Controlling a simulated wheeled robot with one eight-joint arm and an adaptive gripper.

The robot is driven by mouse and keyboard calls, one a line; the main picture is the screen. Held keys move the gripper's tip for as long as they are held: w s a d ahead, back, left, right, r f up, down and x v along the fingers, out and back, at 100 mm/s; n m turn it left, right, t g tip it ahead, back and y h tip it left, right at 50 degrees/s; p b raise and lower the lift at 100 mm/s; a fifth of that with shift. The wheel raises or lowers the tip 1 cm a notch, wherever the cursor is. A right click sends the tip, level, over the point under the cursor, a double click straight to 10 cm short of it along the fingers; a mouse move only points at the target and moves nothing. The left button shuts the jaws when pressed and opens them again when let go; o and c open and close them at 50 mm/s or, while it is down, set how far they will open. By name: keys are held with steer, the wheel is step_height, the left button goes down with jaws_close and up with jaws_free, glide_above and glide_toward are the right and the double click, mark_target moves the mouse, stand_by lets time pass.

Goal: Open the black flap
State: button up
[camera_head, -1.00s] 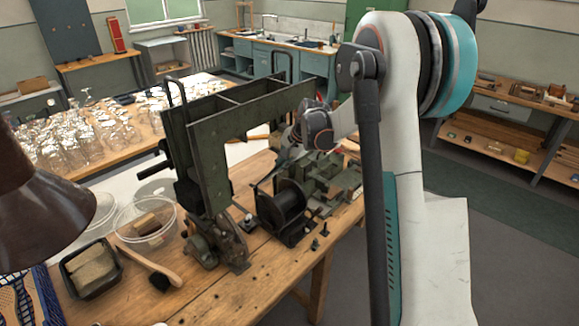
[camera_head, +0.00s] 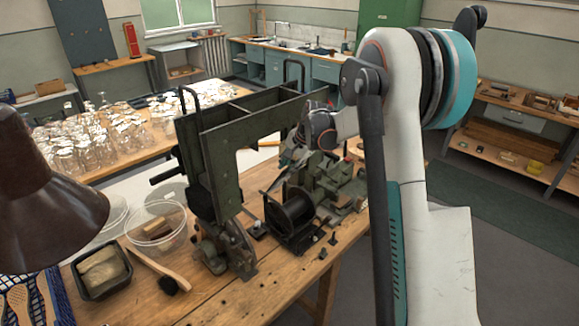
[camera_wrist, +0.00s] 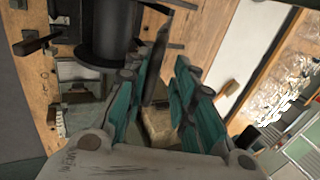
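The green-black tufting machine (camera_head: 220,160) stands on the wooden bench, with a black spool (camera_head: 292,215) at its front. My gripper (camera_wrist: 160,68) shows in the wrist view with its two teal-padded fingers apart. A narrow dark piece (camera_wrist: 157,72) shows between the fingers; I cannot tell whether it touches them or whether it is the black flap. The spool also shows in the wrist view (camera_wrist: 103,30), above and left of the fingers. In the head view my wrist (camera_head: 322,130) is behind the machine's frame, and my fingertips are hard to make out. I cannot clearly pick out the flap there.
A brush with a wooden handle (camera_head: 155,266), a black tray (camera_head: 78,283) and a clear bowl (camera_head: 183,238) sit on the bench left of the machine. A brown lamp shade (camera_head: 45,205) is at the left edge. Glasses (camera_head: 85,145) crowd the table behind.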

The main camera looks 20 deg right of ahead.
stand_by(0.3)
steer(key=v, duration=1.2)
